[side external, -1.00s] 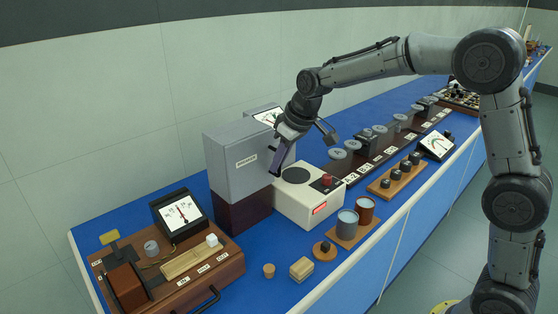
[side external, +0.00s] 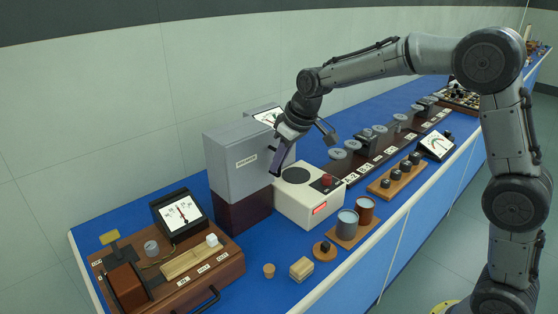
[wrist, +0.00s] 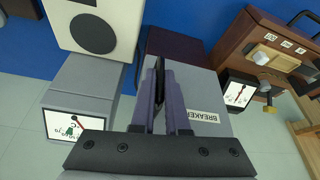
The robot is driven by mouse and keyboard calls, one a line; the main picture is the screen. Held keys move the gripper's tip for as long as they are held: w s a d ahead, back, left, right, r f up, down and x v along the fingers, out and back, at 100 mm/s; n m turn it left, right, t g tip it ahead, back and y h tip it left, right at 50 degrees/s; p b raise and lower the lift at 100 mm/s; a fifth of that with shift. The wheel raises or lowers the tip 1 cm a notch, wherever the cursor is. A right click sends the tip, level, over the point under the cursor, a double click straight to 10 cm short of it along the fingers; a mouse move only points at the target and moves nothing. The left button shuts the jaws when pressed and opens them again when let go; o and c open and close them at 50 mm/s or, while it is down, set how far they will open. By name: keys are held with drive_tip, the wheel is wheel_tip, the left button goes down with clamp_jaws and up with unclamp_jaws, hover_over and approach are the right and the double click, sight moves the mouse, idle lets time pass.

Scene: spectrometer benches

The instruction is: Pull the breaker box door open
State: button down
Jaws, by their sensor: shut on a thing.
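The breaker box (side external: 228,178) is a grey upright box with a "BREAKER" label, standing on a dark red base (side external: 240,213). It also shows in the wrist view (wrist: 215,95) behind the fingers, with its label to their right. No open gap at its door shows. My gripper (side external: 277,168) is at the right edge of the box's front. In the wrist view my gripper (wrist: 160,80) has its two purple fingers close together on a thin dark piece, apparently the door handle. The fingers hide most of the handle.
A cream instrument (side external: 308,207) with a round dark plate and a red knob stands close to the right of the box. A wooden meter board (side external: 215,268) lies at the front left. A grey meter (wrist: 80,105) is beside the box. Blue bench shows in front.

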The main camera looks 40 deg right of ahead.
drive_tip(key=shift+s, duration=0.1)
idle(0.3)
drive_tip(key=s+a+m+g+h, duration=0.2)
drive_tip(key=s+a+m, duration=0.1)
drive_tip(key=a+m, duration=0.5)
drive_tip(key=s+a+m+g+h, duration=0.1)
drive_tip(key=s+a+m+h, duration=0.2)
drive_tip(key=a+m, duration=0.5)
drive_tip(key=shift+s+a+m+g, duration=0.4)
drive_tip(key=shift+s+m, duration=0.4)
drive_tip(key=shift+m, duration=0.6)
drive_tip(key=shift+r, duration=0.1)
drive_tip(key=c, duration=0.9)
unclamp_jaws()
